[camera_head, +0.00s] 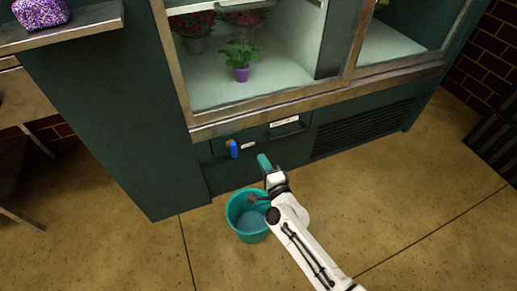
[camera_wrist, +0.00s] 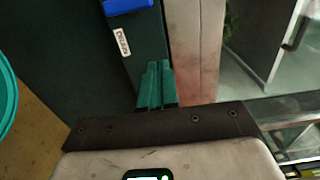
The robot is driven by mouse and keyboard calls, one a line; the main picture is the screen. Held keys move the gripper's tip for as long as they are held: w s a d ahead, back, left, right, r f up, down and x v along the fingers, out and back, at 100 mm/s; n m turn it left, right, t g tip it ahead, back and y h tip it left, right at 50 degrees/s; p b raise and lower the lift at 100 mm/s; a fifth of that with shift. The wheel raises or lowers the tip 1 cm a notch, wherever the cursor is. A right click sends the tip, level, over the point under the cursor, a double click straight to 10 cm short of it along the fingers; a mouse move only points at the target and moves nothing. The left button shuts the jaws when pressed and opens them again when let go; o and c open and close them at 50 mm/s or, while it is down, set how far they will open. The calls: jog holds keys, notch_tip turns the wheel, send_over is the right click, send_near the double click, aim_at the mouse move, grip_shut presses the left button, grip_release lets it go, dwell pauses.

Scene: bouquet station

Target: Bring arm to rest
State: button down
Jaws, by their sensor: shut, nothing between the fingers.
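My white arm reaches up from the bottom right in the head view, extended over the floor towards the green display cabinet. My gripper (camera_head: 264,162) has teal fingers and is in front of the cabinet's lower panel, just above and right of the bucket. In the wrist view its two fingers (camera_wrist: 157,85) are close together, with nothing held between them. Whether the fingertips touch the cabinet cannot be told.
A teal bucket (camera_head: 232,211) stands on the floor left of my forearm. A blue handle (camera_head: 233,149) is on the cabinet panel (camera_head: 125,130). A potted plant (camera_head: 240,60) stands inside the cabinet. The floor (camera_head: 420,215) to the right is clear.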

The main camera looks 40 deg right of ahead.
jog(key=shift+v, duration=1)
